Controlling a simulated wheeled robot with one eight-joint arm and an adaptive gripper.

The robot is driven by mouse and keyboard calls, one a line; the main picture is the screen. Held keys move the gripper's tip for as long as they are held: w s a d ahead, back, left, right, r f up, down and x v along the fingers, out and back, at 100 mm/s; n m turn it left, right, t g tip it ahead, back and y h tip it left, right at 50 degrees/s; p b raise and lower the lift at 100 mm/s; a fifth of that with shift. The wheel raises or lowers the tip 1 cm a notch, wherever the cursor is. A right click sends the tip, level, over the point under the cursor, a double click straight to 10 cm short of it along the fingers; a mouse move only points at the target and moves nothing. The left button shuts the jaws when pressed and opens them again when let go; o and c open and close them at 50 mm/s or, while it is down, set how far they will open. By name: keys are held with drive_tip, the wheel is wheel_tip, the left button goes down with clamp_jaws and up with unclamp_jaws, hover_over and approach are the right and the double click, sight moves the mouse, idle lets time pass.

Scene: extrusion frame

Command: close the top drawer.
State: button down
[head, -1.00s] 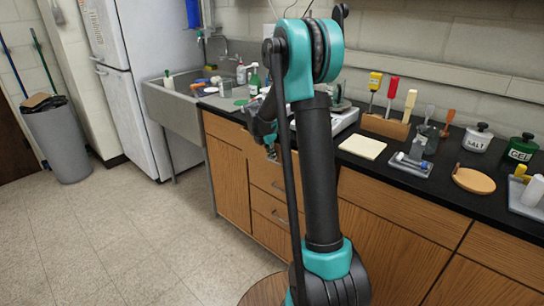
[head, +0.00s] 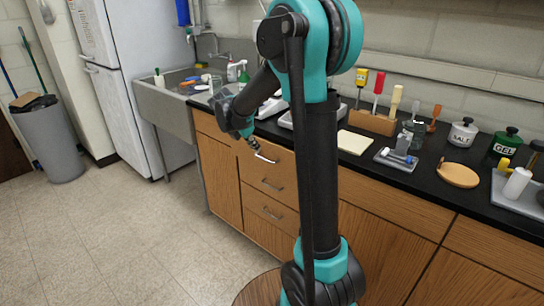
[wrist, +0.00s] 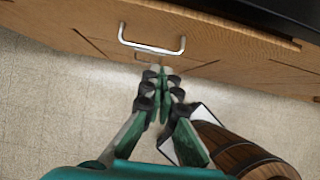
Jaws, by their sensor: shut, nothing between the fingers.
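The top drawer (head: 280,165) is the upper wooden front in the drawer stack under the black counter. Its silver bar handle (head: 265,157) shows in the head view just below my fingertips. In the wrist view the handle (wrist: 150,46) lies just beyond the fingers, on the drawer's wooden front (wrist: 215,42). My gripper (head: 254,146) is shut and empty, pointing down toward the handle; its closed fingers also show in the wrist view (wrist: 162,76). I cannot tell whether they touch the drawer, or how far it stands out.
Two lower drawer handles, the upper one (head: 272,185) and the lower one (head: 270,213), are below. Cabinet doors (head: 385,240) flank the stack. The black counter (head: 450,185) holds several lab items. A sink (head: 160,105) is at left, and the tiled floor (head: 120,235) is clear.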

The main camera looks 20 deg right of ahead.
sight(284, 157)
drive_tip(key=s+f+t+h, duration=0.1)
drive_tip(key=s+t+h, duration=0.1)
drive_tip(key=s, duration=0.6)
drive_tip(key=shift+w+d+r+x, duration=0.1)
drive_tip(key=shift+d+r+x, duration=0.25)
drive_tip(key=shift+x, duration=1.85)
drive_tip(key=shift+w+d+r+x, duration=0.1)
drive_tip(key=shift+d+r+x, duration=0.2)
drive_tip(key=shift+x, duration=1.95)
drive_tip(key=shift+w+d+r+x, duration=0.15)
drive_tip(key=shift+d+r+x, duration=0.2)
drive_tip(key=shift+x, duration=1.85)
drive_tip(key=w+d, duration=0.2)
drive_tip(key=d, duration=0.1)
drive_tip(key=shift+w+d, duration=0.3)
drive_tip(key=shift+r, duration=0.1)
